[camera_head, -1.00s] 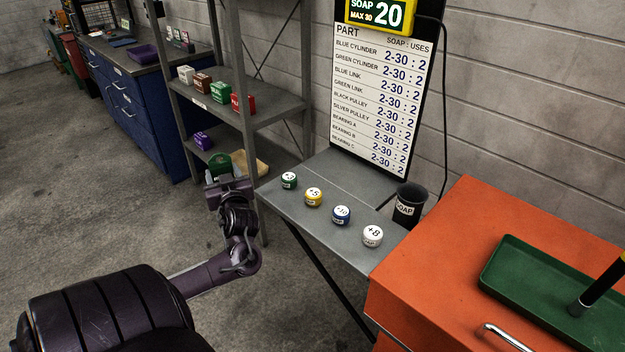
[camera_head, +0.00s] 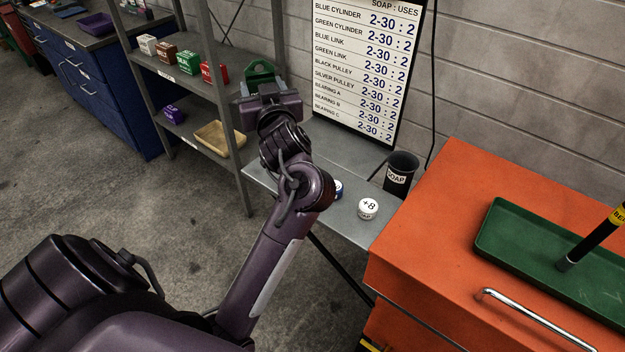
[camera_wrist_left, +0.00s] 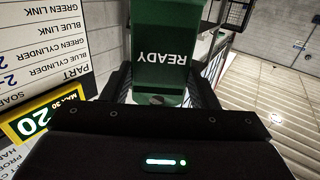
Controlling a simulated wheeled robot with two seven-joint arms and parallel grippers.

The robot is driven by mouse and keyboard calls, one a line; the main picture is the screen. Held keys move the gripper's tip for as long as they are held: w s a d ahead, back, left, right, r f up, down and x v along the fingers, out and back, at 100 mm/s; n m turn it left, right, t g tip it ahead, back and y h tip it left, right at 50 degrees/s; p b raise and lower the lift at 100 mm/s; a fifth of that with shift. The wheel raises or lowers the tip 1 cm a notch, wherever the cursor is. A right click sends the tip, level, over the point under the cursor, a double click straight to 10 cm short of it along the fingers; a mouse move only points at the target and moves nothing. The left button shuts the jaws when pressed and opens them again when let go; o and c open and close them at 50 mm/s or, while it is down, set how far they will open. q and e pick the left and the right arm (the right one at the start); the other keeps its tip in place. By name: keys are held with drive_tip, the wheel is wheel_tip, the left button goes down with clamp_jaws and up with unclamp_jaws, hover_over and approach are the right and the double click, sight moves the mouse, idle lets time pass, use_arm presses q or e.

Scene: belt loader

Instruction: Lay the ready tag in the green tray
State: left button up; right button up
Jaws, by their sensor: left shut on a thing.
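The green ready tag (camera_head: 261,70) is in my left gripper (camera_head: 262,84), held up in front of the shelf and left of the parts board. In the left wrist view the tag (camera_wrist_left: 168,25) shows its white READY lettering, upside down, between the two dark fingers (camera_wrist_left: 160,88). The gripper is shut on it. The green tray (camera_head: 522,232) lies on top of the orange cabinet at the right, well apart from the tag. My right gripper is not in view.
A black rod (camera_head: 592,238) stands in the tray. The grey side table (camera_head: 345,232) holds a white +8 puck (camera_head: 368,209), a partly hidden blue puck and a black soap cup (camera_head: 400,172). The orange cabinet top (camera_head: 440,215) is bare left of the tray.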

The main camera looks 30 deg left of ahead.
use_arm(q)
drive_tip(key=d+f+m+t+h, duration=0.2)
drive_tip(key=d+f, duration=0.5)
drive_tip(key=d, duration=0.2)
drive_tip(key=f, duration=0.3)
drive_tip(key=f+p, duration=0.1)
drive_tip(key=f, duration=0.6)
drive_tip(key=shift+w+f, duration=0.1)
drive_tip(key=shift+w, duration=0.2)
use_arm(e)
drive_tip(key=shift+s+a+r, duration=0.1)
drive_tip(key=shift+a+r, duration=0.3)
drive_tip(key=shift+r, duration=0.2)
use_arm(q)
drive_tip(key=shift+f, duration=0.2)
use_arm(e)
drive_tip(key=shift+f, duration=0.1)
use_arm(q)
drive_tip(key=o, duration=0.9)
drive_tip(key=shift+o, duration=0.2)
drive_tip(key=shift+r, duration=0.1)
